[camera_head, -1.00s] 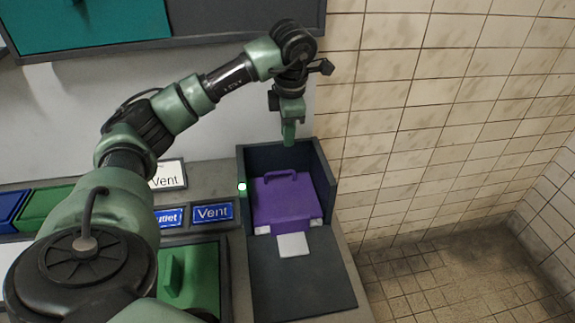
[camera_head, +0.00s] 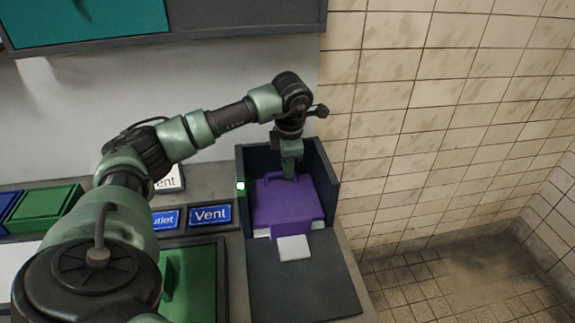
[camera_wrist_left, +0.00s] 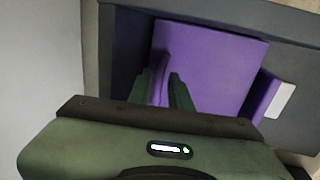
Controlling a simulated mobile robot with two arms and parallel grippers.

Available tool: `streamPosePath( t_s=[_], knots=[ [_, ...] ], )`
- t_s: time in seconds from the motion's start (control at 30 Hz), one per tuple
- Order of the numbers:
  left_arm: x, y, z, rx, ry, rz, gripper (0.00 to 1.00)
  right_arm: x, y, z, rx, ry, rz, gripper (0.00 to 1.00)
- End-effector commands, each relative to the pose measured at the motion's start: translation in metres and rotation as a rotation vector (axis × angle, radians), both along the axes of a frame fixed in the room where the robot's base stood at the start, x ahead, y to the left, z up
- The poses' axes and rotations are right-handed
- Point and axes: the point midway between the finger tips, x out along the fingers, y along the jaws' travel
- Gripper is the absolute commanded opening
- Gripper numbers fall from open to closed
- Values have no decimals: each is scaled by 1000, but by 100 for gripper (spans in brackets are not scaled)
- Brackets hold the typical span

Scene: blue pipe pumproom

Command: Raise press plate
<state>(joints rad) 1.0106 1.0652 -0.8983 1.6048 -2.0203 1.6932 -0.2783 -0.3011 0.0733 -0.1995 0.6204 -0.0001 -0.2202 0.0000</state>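The purple press plate (camera_head: 290,205) lies low in a dark, open-fronted box (camera_head: 330,193), with a raised purple handle on its upper face near the back. My left gripper (camera_head: 288,174) has come down over the plate, at the handle. In the left wrist view, its two dark green fingers (camera_wrist_left: 161,90) stand apart on either side of the purple handle (camera_wrist_left: 161,62). The press plate fills the middle of that view (camera_wrist_left: 215,65). My right gripper is not in view.
A white pad (camera_head: 293,247) lies at the plate's front edge, with a dark bare surface before it. A small green light (camera_head: 240,186) is on the box's left wall. Blue "Vent" (camera_head: 210,215) and "outlet" labels stand left. A tiled wall (camera_head: 440,110) rises close on the right.

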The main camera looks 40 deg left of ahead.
Motion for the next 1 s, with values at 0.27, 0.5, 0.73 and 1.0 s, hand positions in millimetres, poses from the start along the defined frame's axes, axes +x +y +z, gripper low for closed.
streamPosePath(
  t_s=[0.27, 0.5, 0.73, 1.0],
  knots=[
    [1, 1, -6, 0, 0, -1, 20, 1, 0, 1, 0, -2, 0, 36],
    [1, 1, -6, 0, 0, -1, 0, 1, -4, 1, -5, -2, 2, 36],
    [1, 1, -6, 0, 0, -1, 0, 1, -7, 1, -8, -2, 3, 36],
    [1, 0, -5, 0, -1, -1, 0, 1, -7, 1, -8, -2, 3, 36]
  ],
)
